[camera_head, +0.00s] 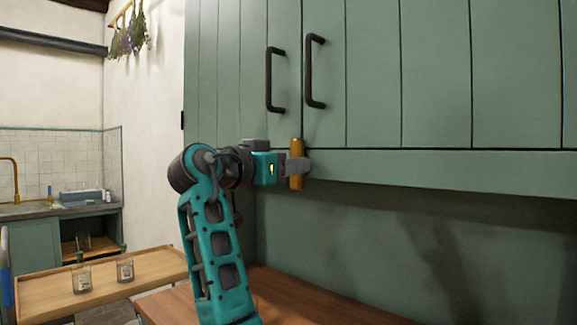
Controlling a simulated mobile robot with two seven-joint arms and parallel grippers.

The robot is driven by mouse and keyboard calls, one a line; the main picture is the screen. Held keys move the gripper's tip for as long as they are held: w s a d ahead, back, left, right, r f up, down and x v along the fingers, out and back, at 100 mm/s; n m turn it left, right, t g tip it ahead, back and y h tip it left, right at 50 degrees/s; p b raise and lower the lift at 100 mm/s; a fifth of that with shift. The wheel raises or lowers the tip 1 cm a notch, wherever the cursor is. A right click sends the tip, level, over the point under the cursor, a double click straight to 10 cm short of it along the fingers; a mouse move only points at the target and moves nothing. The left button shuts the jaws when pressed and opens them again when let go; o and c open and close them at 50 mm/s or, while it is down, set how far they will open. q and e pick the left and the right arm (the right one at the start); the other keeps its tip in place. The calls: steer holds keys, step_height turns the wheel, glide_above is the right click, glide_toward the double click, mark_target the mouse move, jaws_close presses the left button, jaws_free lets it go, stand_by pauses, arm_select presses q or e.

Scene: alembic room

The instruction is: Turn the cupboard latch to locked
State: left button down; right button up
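The green cupboard (370,90) has two doors that meet above the latch. The latch (296,148) is a brass-coloured bar standing upright at the lower edge of the doors, near the seam. The other finger is not clearly seen, so I cannot tell whether the gripper is closed on the bar.
Two black door handles (312,72) stand just above the latch. A wooden worktop (290,295) lies below the cupboard. At lower left a wooden tray or table (40,295) holds two glass jars (82,280). A sink counter is farther back. The space beneath the cupboard is clear.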

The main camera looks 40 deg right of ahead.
steer(key=shift+o, duration=1.3)
steer(key=s+a, duration=0.1)
steer(key=a, duration=1.2)
